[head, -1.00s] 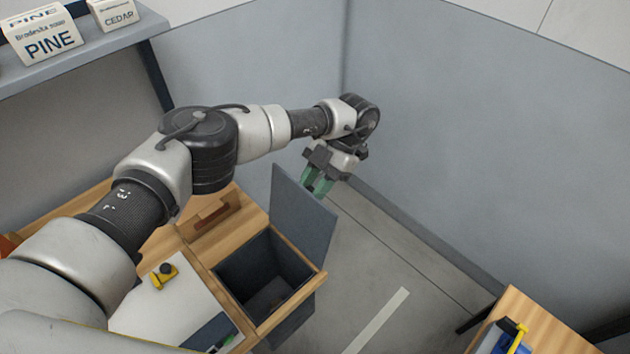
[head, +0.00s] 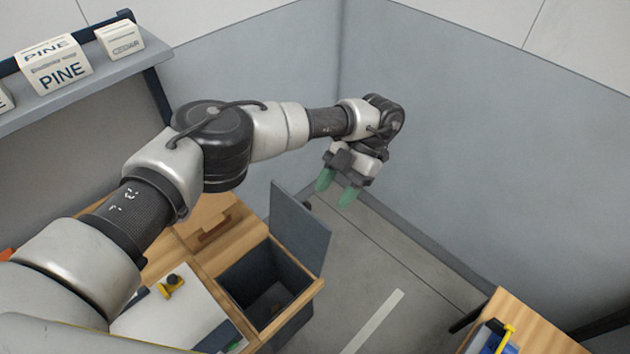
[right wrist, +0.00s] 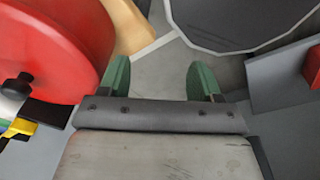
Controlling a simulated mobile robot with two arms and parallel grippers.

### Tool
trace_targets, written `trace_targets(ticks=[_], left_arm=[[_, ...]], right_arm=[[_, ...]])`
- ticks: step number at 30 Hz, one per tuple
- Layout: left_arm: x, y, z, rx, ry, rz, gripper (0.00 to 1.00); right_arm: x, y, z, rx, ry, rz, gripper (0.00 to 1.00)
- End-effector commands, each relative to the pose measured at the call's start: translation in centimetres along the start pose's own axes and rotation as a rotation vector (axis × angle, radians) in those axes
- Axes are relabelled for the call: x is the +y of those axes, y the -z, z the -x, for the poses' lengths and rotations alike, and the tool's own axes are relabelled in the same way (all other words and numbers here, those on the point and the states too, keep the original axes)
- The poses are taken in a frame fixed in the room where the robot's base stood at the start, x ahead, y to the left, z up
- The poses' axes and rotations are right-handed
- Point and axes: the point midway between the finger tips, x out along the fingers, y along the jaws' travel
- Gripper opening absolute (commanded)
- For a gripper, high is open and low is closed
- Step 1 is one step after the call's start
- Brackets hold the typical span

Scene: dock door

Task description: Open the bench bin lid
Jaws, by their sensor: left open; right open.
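The bench bin (head: 230,283) is a dark grey box set into the wooden bench at the lower middle of the head view. Its grey lid (head: 301,228) stands raised, tilted up on the bin's far right side, and the dark inside of the bin shows. My left gripper (head: 337,193) is open and empty, with green fingers, above and to the right of the lid, apart from it. My right gripper (right wrist: 172,80) shows in the right wrist view, its green fingers spread with nothing between them; it is not in the head view.
A shelf (head: 88,88) with labelled boxes such as PINE (head: 60,72) is at upper left. A white sheet with a yellow tool (head: 172,286) lies on the bench. Grey walls close in behind. A large red round thing (right wrist: 50,50) is close by in the right wrist view.

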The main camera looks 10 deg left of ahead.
Motion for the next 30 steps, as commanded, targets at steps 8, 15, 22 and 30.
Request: trace_targets(ticks=[8, 15, 22, 30], left_arm=[[-4.5, 1.1, 3.0, -0.001, -0.002, 0.002, 0.51], [-5.8, 1.3, 3.7, 0.0, -0.001, 0.002, 0.51], [-5.9, 1.3, 3.7, 0.0, 0.0, 0.002, 0.51], [-5.9, 1.3, 3.7, 0.0, 0.0, 0.002, 0.51]], right_arm=[[0.0, 0.2, 1.9, 0.001, 0.0, 0.0, 0.64], [-0.1, 0.3, 2.1, 0.001, 0.002, -0.002, 0.64], [-0.3, 0.3, 2.1, 0.002, 0.004, -0.003, 0.64], [-0.2, 0.3, 2.1, 0.001, 0.003, -0.003, 0.64]])
